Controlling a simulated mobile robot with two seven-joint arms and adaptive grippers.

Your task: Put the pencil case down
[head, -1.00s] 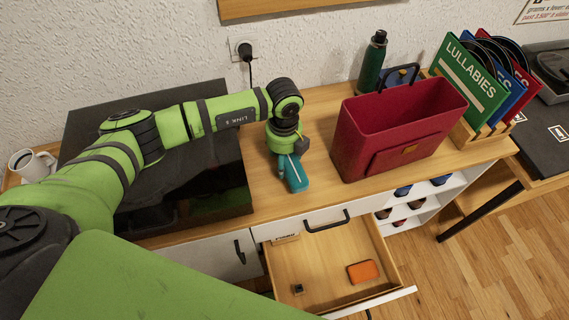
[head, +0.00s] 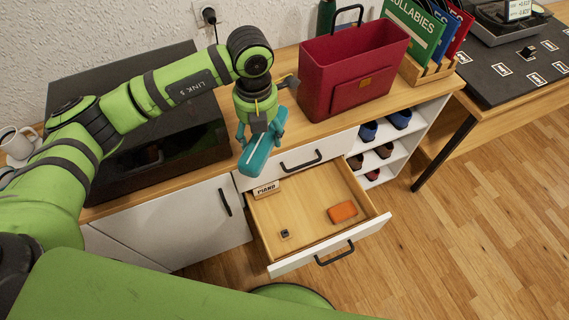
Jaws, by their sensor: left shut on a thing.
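The teal pencil case (head: 256,155) is in my left gripper (head: 262,134), whose fingers are shut on it. It hangs tilted at the front edge of the wooden cabinet top, above the back left of the open drawer. The open drawer (head: 338,232) is below and to the right of it. My right gripper is not in view.
The drawer holds an orange block (head: 342,212), a small dark cube (head: 285,234) and a label block (head: 266,189). A red bag (head: 350,70) stands right of my gripper on the cabinet top. The drawer's middle is clear.

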